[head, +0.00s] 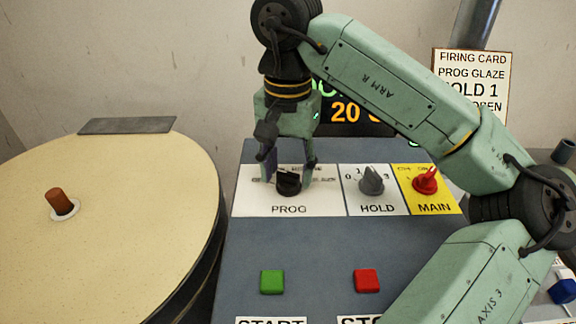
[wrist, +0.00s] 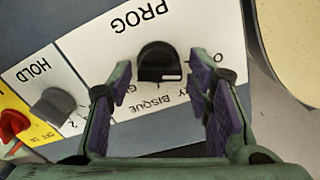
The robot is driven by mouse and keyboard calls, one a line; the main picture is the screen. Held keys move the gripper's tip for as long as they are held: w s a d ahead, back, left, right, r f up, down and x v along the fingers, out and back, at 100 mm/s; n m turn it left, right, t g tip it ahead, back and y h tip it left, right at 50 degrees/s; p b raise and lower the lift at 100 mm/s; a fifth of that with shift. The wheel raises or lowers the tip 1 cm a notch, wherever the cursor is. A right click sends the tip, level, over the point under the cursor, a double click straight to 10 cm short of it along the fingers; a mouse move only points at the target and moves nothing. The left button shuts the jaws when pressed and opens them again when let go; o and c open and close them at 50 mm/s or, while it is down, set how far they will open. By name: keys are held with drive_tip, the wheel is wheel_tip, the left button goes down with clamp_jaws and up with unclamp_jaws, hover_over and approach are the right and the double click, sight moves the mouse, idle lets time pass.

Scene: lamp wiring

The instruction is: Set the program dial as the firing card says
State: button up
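The black PROG dial (head: 288,184) sits on a white plate on the grey control panel. In the wrist view the dial (wrist: 158,60) has a small white mark on its side towards the printed program names. BISQUE is readable; the other names are partly hidden, and I cannot tell which one the dial points at. My gripper (head: 288,172) is open, pointing down over the PROG plate. In the wrist view its fingers (wrist: 156,72) are on either side of the dial, with gaps. The firing card (head: 473,75) reads PROG GLAZE and HOLD 1; its lower line is partly covered by my arm.
Right of PROG are the grey HOLD knob (head: 370,181) and the red MAIN switch (head: 426,180). A green START button (head: 272,281) and a red button (head: 367,281) are below. A round cream kiln lid (head: 120,220) stands left. A lit display (head: 352,112) is behind my arm.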

drive_tip(key=c, duration=0.9)
drive_tip(key=shift+o, duration=0.2)
